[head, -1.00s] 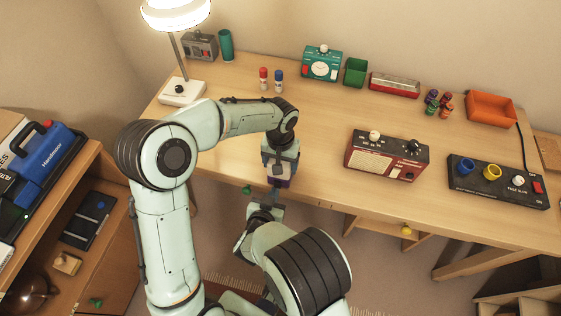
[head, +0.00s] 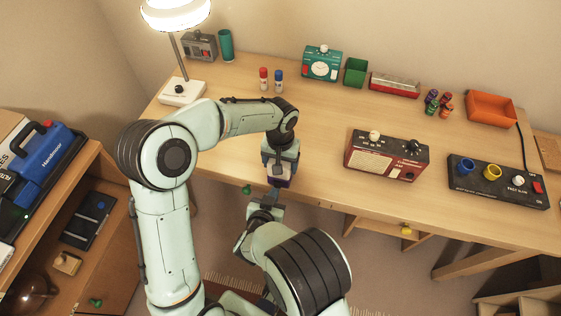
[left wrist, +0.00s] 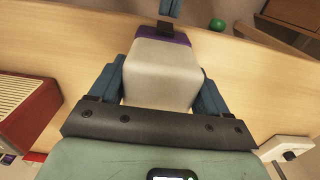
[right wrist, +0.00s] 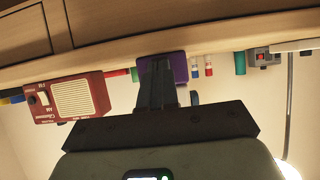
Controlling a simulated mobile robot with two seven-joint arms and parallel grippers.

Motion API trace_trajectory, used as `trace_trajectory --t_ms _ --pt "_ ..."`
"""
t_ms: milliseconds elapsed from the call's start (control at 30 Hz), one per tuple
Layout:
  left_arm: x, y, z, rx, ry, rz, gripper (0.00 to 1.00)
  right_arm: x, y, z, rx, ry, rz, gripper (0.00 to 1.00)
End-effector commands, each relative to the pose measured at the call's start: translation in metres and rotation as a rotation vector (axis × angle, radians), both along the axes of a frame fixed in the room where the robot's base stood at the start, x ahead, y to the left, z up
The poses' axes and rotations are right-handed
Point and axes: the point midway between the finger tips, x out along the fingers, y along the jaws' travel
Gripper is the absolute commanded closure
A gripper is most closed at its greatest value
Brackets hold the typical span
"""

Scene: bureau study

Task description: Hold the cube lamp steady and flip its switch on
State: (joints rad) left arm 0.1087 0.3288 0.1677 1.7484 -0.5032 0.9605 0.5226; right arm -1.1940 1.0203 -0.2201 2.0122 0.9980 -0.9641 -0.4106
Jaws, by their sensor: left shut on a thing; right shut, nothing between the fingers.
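The cube lamp has a pale cream block (left wrist: 163,75) and a purple base (head: 282,181). My left gripper (left wrist: 163,90) is shut on the pale block, one blue finger on each side, near the desk's front edge. In the right wrist view the purple base (right wrist: 177,67) shows behind my right fingers. My right gripper (head: 275,188) is shut and empty, its tips at or very near the base's front side. A small dark part (left wrist: 165,29) shows at the base; I cannot tell whether it is the switch or my right fingertips.
A red radio (head: 387,155) and a black panel with rings (head: 497,183) stand on the desk to the right. A lit desk lamp (head: 183,92) stands at the back left. Two small bottles (head: 271,79) stand behind my left arm. The desk (head: 325,125) is clear left of the radio.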

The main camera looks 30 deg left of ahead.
Motion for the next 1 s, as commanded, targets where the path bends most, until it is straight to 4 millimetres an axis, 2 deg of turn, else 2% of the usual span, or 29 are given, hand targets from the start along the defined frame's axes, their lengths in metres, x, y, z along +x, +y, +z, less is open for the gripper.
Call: trace_trajectory --t_ms 667,867,1000 --pt "0.0 0.0 0.0 -0.001 0.0 0.0 0.63 0.011 0.003 -0.003 0.0 0.0 -0.001 1.0" --pt "-0.001 -0.001 0.0 -0.001 0.004 0.0 0.63 0.011 0.002 -0.004 0.0 0.0 -0.001 1.0" --pt "-0.001 -0.001 0.0 -0.001 0.004 -0.001 0.63 0.002 0.0 -0.004 -0.002 0.002 0.0 1.0"
